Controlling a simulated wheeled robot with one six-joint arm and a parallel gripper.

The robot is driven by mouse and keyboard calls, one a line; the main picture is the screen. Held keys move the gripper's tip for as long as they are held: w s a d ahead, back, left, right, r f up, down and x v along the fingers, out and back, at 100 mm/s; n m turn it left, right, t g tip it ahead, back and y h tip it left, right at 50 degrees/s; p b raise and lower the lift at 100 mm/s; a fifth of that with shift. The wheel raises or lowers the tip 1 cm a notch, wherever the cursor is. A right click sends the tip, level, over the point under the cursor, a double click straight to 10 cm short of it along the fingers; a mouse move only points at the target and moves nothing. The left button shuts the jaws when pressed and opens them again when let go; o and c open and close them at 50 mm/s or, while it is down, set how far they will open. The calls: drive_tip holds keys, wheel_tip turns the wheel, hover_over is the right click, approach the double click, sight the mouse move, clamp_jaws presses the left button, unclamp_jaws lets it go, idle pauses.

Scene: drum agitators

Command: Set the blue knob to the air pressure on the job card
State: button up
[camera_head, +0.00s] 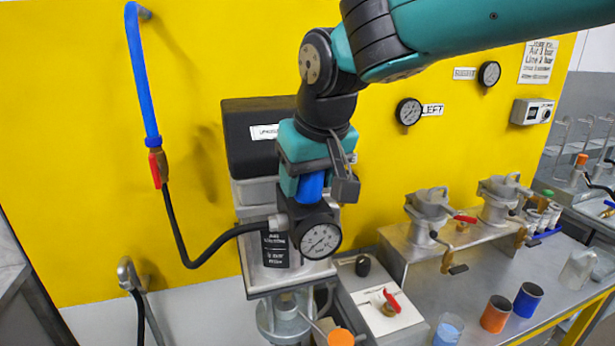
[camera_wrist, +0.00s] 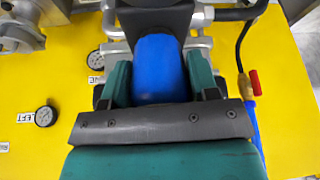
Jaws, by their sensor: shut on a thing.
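The blue knob (camera_head: 311,187) sits on top of a black regulator body (camera_head: 290,215) on the left machine. It also shows in the wrist view (camera_wrist: 160,68). My gripper (camera_head: 318,180) comes down from above and is shut on the knob, a jaw on each side, as in the wrist view (camera_wrist: 160,82). A round white gauge (camera_head: 320,238) faces out just below the knob; its needle is too small to read surely. A white card (camera_head: 538,62) on the wall at upper right carries lines for Air and Line in bar; the Air figure is unclear.
A blue hose (camera_head: 141,75) with a red valve handle (camera_head: 154,168) hangs on the yellow wall at left. Two wall gauges (camera_head: 409,112) (camera_head: 489,74) are at right. The steel bench (camera_head: 470,285) holds pumps with red levers, cups and a beaker.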

drive_tip(key=m+h, duration=0.1)
drive_tip(key=m, duration=0.2)
drive_tip(key=shift+a+r+m+t, duration=0.1)
drive_tip(key=shift+m+t, duration=0.2)
drive_tip(key=m+h+p, duration=0.1)
drive_tip(key=m, duration=0.2)
drive_tip(key=shift+m+h, duration=0.3)
drive_tip(key=m+h+p, duration=0.1)
drive_tip(key=m, duration=0.3)
drive_tip(key=shift+g+h+p, duration=0.35)
drive_tip(key=shift+g+h, duration=0.05)
drive_tip(key=shift+m+g+h+p, duration=0.4)
drive_tip(key=shift+m+g+p, duration=0.15)
drive_tip(key=shift+m, duration=1.35)
drive_tip(key=o, duration=0.9)
